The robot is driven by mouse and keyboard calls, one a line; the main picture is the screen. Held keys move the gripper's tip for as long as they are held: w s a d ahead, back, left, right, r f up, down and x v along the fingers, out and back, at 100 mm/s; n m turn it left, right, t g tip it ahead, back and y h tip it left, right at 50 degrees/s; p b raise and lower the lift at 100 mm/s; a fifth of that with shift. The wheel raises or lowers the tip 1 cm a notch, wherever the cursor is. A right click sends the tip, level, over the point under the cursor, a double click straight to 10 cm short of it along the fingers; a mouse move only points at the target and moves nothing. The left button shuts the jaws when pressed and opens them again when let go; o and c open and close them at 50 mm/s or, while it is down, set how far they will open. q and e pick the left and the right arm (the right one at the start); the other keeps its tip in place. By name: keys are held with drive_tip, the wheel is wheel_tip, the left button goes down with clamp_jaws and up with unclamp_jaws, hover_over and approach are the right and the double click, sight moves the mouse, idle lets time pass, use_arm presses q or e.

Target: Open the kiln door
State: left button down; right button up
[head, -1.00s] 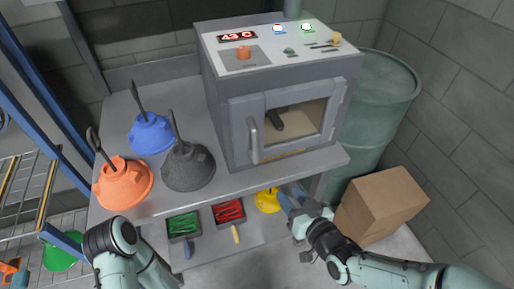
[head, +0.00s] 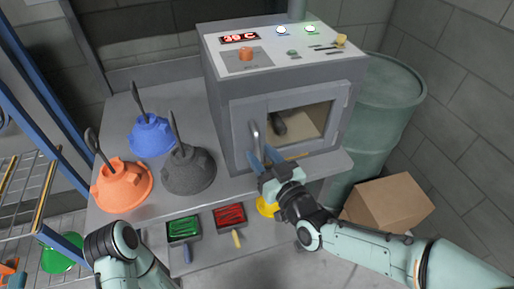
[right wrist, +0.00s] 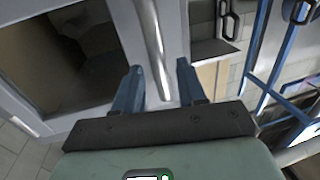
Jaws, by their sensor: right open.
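The grey kiln (head: 215,95) stands at the right of the bench. Its door (head: 240,112) is on the front, has a dark-framed window and looks shut. The upright metal handle (head: 255,133) is on the door's left side. My right gripper (head: 262,157) is open at the handle's lower end. In the right wrist view the handle (right wrist: 153,40) runs down between the two blue fingers of that gripper (right wrist: 158,82), and I cannot tell if they touch it. My left arm comes in at the lower left; its gripper is not visible.
Orange (head: 122,186), blue (head: 152,137) and dark grey (head: 188,172) hoods stand on the bench left of the kiln. Red (head: 230,217) and green (head: 184,229) trays lie below the front edge. A cardboard box (head: 388,203) and green barrel (head: 385,110) stand right.

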drive_tip(key=shift+x, duration=1.5)
clamp_jaws()
drive_tip(key=shift+s+d, duration=0.1)
